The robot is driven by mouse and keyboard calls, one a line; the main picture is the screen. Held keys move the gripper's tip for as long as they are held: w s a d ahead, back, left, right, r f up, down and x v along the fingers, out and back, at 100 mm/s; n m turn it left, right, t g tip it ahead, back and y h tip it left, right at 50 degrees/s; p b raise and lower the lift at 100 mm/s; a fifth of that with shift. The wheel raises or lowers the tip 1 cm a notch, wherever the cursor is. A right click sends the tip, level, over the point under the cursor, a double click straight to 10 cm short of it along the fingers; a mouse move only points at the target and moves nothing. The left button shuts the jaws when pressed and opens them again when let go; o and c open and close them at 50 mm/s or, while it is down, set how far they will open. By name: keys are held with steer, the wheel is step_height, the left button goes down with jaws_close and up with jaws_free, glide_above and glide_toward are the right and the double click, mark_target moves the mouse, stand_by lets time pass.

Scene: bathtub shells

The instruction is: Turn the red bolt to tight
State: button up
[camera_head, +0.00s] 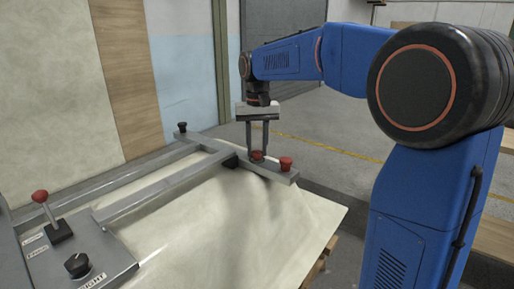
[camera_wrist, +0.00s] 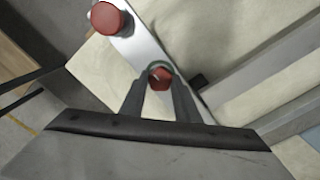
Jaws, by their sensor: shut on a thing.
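Two red pieces stand on the end of a grey metal bar. One red bolt (camera_head: 257,156) is under my gripper (camera_head: 257,152), which points straight down from above. The fingers are shut on this bolt; in the wrist view the red bolt (camera_wrist: 160,78) shows between the fingertips (camera_wrist: 160,82). The fingers hide part of its sides. A second, larger red knob (camera_head: 286,163) stands just to the right on the same bar, apart from the fingers. It also shows at the upper left in the wrist view (camera_wrist: 107,18).
A grey frame (camera_head: 160,172) lies on the pale table (camera_head: 200,225). A control box (camera_head: 85,255) at the lower left bears a red-topped lever (camera_head: 40,197) and a black dial (camera_head: 77,264). A black knob (camera_head: 182,127) stands at the frame's far corner.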

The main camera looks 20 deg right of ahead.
mark_target(257, 152)
steer(key=o, duration=1)
steer(key=shift+o, duration=0.2)
step_height(257, 152, up, 17)
steer(key=shift+r, duration=0.2)
